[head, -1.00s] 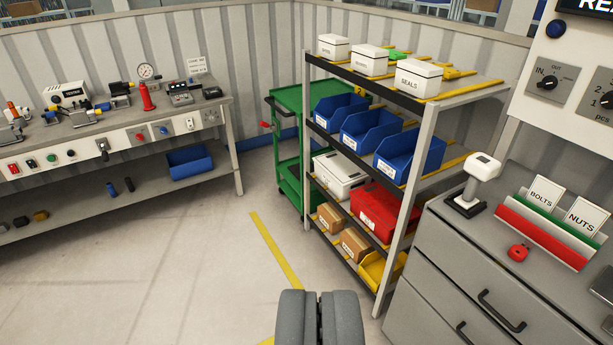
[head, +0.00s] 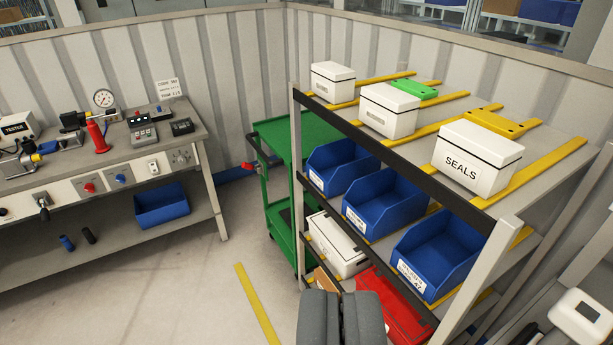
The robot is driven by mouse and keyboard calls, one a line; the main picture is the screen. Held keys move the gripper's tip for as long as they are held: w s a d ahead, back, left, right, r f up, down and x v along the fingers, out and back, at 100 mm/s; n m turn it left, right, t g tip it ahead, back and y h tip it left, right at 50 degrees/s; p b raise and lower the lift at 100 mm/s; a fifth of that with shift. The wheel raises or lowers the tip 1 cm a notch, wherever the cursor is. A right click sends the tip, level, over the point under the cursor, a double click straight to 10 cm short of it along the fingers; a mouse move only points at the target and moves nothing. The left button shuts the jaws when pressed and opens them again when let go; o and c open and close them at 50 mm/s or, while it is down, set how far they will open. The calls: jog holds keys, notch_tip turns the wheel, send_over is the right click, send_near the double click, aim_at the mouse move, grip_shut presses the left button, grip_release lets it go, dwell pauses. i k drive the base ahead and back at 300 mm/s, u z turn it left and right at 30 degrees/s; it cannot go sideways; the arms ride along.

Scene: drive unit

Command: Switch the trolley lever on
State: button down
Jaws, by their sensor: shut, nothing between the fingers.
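The green trolley (head: 262,190) stands in the back corner, left of and partly behind the shelf rack. A lever with a red knob (head: 248,165) sticks out from the trolley's left side, near its top. Its exact setting is too small to tell. My gripper (head: 340,298) is at the bottom centre of the view, its two grey fingers shut and empty. It is in front of the rack and apart from the trolley and lever.
The shelf rack (head: 505,230) with blue bins and white boxes fills the right side. A workbench (head: 120,157) with tools stands at the left. Open floor (head: 200,290) with a yellow line lies between bench and rack.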

aim_at(244, 165)
jog(key=u, duration=0.25)
jog(key=i, duration=1.75)
jog(key=u, duration=0.25)
